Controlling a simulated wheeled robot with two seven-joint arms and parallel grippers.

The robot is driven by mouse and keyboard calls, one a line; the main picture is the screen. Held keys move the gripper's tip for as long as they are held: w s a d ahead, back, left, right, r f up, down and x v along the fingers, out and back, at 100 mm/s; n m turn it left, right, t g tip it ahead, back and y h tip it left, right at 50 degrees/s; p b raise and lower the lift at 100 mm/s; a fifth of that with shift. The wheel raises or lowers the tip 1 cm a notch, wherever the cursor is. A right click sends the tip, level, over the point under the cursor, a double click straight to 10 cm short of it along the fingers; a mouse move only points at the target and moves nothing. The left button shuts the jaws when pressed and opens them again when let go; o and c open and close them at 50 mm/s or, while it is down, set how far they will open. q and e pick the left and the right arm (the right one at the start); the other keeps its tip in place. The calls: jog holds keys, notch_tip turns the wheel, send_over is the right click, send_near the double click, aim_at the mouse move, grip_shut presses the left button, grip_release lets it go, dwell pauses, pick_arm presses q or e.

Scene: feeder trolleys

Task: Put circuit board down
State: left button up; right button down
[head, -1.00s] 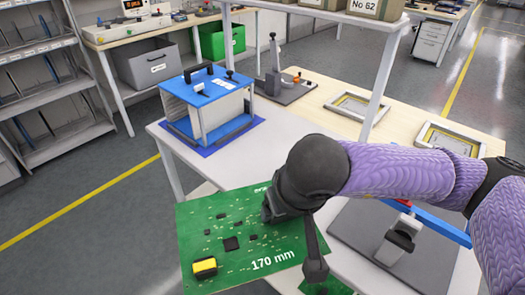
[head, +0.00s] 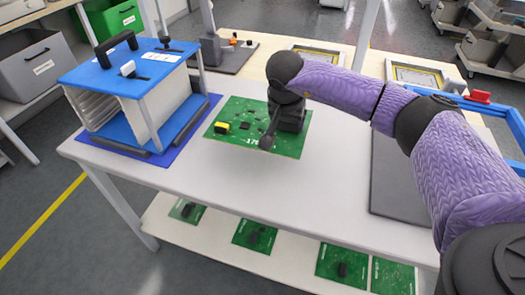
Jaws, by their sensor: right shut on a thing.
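The green circuit board (head: 240,117) shows in the head view over the white table (head: 330,195), just right of the blue magazine rack. It lies roughly level, with a yellow part and dark chips on it. The white lettering is partly covered by my arm. My right gripper (head: 283,122) is shut on the board at its right part. The fingertips are hidden behind the wrist. I cannot tell whether the board touches the tabletop or is held slightly above it. My left gripper is not in view.
The blue-framed magazine rack (head: 123,67) stands on a blue mat (head: 100,142) at the left. A grey mat (head: 395,190) lies at the right. Several smaller green boards lie on the lower shelf (head: 215,238). The table's front middle is clear.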

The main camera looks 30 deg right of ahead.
aim_at(285, 160)
jog(key=f+b, duration=0.3)
jog(key=f, duration=0.7)
jog(key=shift+d+b, duration=0.2)
jog(key=shift+b, duration=0.1)
jog(key=shift+f, duration=0.25)
jog(key=shift+r, duration=0.15)
grip_release()
